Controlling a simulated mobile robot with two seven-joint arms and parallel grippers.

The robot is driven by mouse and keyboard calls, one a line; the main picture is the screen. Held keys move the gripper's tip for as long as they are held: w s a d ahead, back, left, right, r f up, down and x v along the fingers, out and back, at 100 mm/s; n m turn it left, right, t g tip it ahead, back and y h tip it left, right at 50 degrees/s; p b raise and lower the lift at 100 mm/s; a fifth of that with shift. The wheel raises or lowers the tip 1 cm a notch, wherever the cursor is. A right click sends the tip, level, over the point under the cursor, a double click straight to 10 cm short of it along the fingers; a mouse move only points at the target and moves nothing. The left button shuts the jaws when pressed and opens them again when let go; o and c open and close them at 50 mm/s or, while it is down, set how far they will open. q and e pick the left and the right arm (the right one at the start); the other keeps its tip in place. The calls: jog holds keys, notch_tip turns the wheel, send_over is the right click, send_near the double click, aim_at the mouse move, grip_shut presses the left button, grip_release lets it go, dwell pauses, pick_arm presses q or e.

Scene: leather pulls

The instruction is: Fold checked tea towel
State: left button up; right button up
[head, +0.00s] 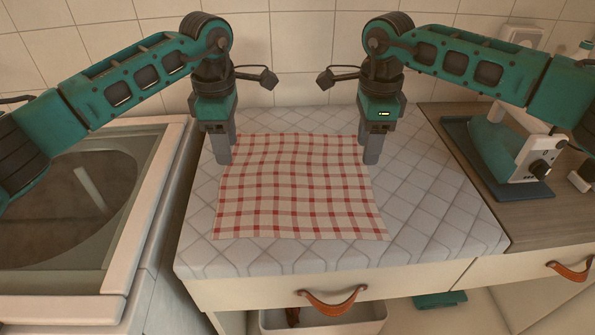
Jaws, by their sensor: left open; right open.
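The checked tea towel (297,190), cream with red lines, lies spread out flat on the pale quilted worktop cover (430,205). Its near edge faces the front of the counter. My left gripper (222,160) is open and points down at the towel's far left corner. My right gripper (371,160) is open and points down at the far right corner. The far corners are partly hidden by the grippers, and I cannot tell whether the fingers touch the cloth.
A sink-like basin (75,205) with a raised pale rim is at the left. A teal appliance (500,150) stands on a wooden counter at the right. A drawer with a leather pull (333,300) is below the front edge. Quilted cover is bare around the towel.

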aim_at(233, 178)
pick_arm(q)
jog(key=shift+f, duration=2.95)
pick_arm(e)
jog(key=shift+f, duration=2.95)
pick_arm(q)
jog(key=shift+f, duration=0.2)
pick_arm(e)
jog(key=shift+f, duration=0.2)
pick_arm(q)
jog(key=shift+r, duration=0.1)
jog(key=shift+c, duration=0.4)
pick_arm(e)
jog(key=shift+r, duration=0.1)
jog(key=shift+c, duration=0.4)
pick_arm(q)
jog(key=shift+c, duration=0.7)
pick_arm(e)
jog(key=shift+c, duration=0.7)
pick_arm(q)
grip_shut()
pick_arm(e)
grip_shut()
pick_arm(q)
jog(key=shift+r, duration=0.15)
pick_arm(e)
jog(key=shift+r, duration=0.1)
